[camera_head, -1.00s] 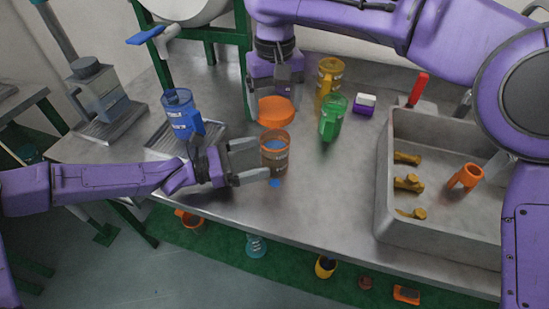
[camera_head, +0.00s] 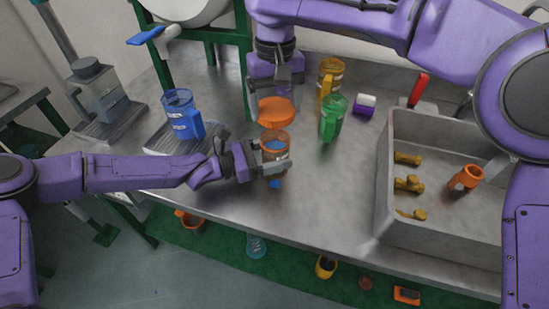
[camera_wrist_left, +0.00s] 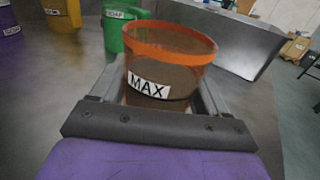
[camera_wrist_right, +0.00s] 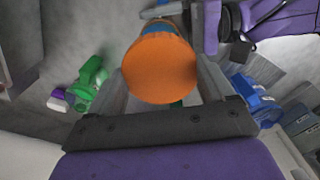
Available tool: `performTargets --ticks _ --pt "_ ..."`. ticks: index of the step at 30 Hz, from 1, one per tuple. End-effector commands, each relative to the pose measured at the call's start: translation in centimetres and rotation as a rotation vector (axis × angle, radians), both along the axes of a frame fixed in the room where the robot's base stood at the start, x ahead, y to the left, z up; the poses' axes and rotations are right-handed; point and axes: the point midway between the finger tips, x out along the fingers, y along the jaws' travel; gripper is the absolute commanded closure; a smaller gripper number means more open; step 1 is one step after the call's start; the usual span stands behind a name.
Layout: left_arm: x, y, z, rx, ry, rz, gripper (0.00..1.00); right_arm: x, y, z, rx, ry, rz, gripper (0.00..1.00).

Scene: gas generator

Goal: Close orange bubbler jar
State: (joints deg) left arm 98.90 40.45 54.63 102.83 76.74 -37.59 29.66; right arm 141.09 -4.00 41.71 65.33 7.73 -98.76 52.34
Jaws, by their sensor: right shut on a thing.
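The orange-rimmed, see-through bubbler jar (camera_head: 275,146) stands upright on the steel bench, with blue showing inside. In the left wrist view the jar (camera_wrist_left: 165,85), with its MAX label, sits between my left fingers. My left gripper (camera_head: 274,167) is around it, with narrow gaps beside the jar, so it looks open. My right gripper (camera_head: 275,97) is shut on the orange lid (camera_head: 276,111), pointing down above and behind the jar. In the right wrist view the lid (camera_wrist_right: 160,70) fills the space between the fingers and hides part of the jar behind it. Lid and jar are apart.
A green jar (camera_head: 332,120) and a yellow jar (camera_head: 330,75) stand right of the lid. A blue jar (camera_head: 181,118) is on a tray at left. A sink (camera_head: 440,240) with yellow pieces and an orange tube occupies the right. The bench right of the jar is clear.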

Motion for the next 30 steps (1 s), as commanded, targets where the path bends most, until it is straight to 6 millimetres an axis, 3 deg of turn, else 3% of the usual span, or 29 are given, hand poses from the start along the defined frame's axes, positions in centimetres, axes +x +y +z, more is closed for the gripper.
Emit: performTargets --ticks 11,30 --pt "0.0 0.0 0.1 -0.001 0.000 0.000 0.80 -0.2 -0.1 -4.7 -0.001 0.001 0.001 0.46" --pt "0.0 0.0 0.1 -0.001 -0.001 0.000 0.80 -0.2 0.0 -5.4 0.001 0.000 0.000 0.46"
